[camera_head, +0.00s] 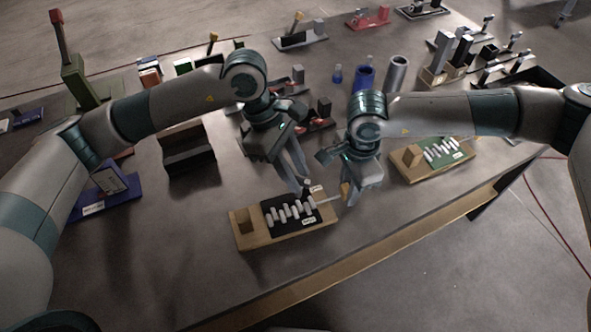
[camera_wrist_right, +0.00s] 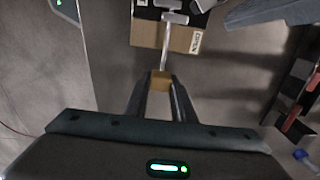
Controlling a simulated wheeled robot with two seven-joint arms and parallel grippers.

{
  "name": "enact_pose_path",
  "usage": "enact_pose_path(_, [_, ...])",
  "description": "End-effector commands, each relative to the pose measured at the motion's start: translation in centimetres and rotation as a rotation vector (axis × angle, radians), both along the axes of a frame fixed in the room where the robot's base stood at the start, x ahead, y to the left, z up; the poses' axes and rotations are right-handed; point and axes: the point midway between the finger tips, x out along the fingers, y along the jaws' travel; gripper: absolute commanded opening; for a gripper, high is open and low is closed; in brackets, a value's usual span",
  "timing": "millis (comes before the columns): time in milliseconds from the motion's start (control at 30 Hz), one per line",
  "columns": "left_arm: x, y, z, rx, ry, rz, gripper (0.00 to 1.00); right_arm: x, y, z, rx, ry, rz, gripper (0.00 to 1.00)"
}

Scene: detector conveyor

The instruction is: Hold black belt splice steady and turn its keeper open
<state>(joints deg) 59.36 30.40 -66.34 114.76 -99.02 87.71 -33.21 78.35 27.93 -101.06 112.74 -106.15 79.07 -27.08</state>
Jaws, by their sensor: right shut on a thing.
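The black belt splice (camera_head: 274,222) sits on a wooden base near the table's front edge, with several white pieces across its black pad. A thin pale keeper rod (camera_head: 328,200) sticks out to its right and ends in a tan block; the rod also shows in the right wrist view (camera_wrist_right: 165,52). My right gripper (camera_head: 347,196) is shut on the tan block (camera_wrist_right: 160,80), beside the base. My left gripper (camera_head: 303,188) has its fingertips down at the splice's back right, by a small dark knob. Whether they grip it is unclear.
A similar splice with a green pad (camera_head: 443,152) lies to the right. A dark open box (camera_head: 190,160) stands to the left. A blue cup (camera_head: 364,78) and a grey cylinder (camera_head: 397,74) stand behind my right arm.

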Motion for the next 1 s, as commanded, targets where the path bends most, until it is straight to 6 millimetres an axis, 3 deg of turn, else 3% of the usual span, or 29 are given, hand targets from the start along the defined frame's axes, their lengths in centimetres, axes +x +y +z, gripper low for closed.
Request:
enact_pose_path(167, [0.0, 0.0, 0.01, 0.0, 0.0, 0.0, 0.27, 0.01, 0.02, 0.03, 0.0, 0.0, 0.0, 0.0])
enact_pose_path(267, [0.0, 0.01, 0.02, 0.0, 0.0, 0.0, 0.03, 0.01, 0.02, 0.03, 0.0, 0.0, 0.0, 0.0])
enact_pose_path(300, [0.01, 0.01, 0.03, 0.0, 0.0, 0.0, 0.0, 0.01, 0.02, 0.03, 0.0, -0.001, 0.0, 0.0])
enact_pose_path(667, [-0.01, 0.04, 0.03, 0.001, 0.0, 0.02, 0.0, 0.0, 0.01, 0.03, 0.0, 0.0, 0.0, 0.0])
enact_pose_path(1000, [-0.12, 0.07, 0.02, 0.001, -0.001, 0.17, 0.0, 0.0, 0.01, 0.03, 0.0, 0.0, 0.0, 0.0])
